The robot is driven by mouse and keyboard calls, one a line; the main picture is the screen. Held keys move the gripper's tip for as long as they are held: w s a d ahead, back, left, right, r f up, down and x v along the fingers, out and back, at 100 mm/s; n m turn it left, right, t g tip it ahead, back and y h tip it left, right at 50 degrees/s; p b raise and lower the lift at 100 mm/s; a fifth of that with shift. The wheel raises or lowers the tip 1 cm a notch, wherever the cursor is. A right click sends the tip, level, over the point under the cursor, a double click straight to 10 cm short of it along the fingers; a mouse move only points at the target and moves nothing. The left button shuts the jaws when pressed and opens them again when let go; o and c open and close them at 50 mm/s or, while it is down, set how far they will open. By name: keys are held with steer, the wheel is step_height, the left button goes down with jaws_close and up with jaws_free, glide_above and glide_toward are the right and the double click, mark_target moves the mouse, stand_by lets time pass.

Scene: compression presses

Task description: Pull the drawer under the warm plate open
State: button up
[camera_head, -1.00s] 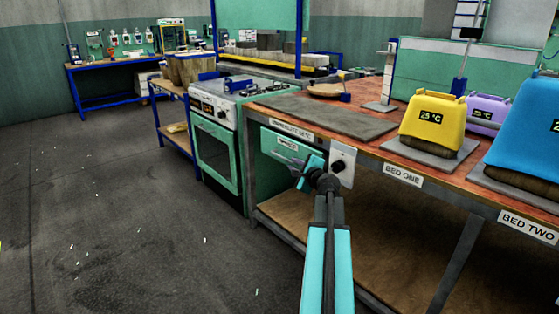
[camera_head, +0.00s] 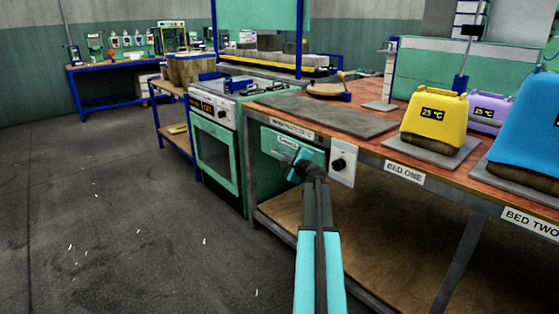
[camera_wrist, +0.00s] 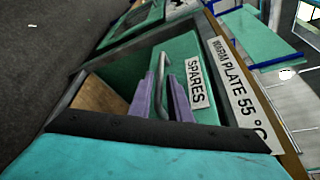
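The drawer (camera_head: 272,143) has a green front and hangs under the worktop, below the grey warm plate (camera_head: 345,119). It looks closed. In the wrist view the drawer front (camera_wrist: 190,48) carries a SPARES label, next to a WARM PLATE 55 °C label. Its metal bar handle (camera_wrist: 161,72) stands out from the front. My gripper (camera_wrist: 163,92) is open, its two purple fingers apart with the handle's lower part between them. I cannot tell whether either finger touches it. In the head view my gripper (camera_head: 296,160) is at the drawer front, and its wrist hides the fingers and handle.
A white control box with a black knob (camera_head: 342,164) is just right of the drawer. A green oven (camera_head: 216,155) stands close to its left. A lower shelf (camera_head: 345,228) lies beneath. A yellow press (camera_head: 433,119) sits on the worktop.

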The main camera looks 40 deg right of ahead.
mark_target(283, 157)
steer(key=shift+b+x, duration=0.55)
steer(key=shift+x, duration=1.85)
jaws_close()
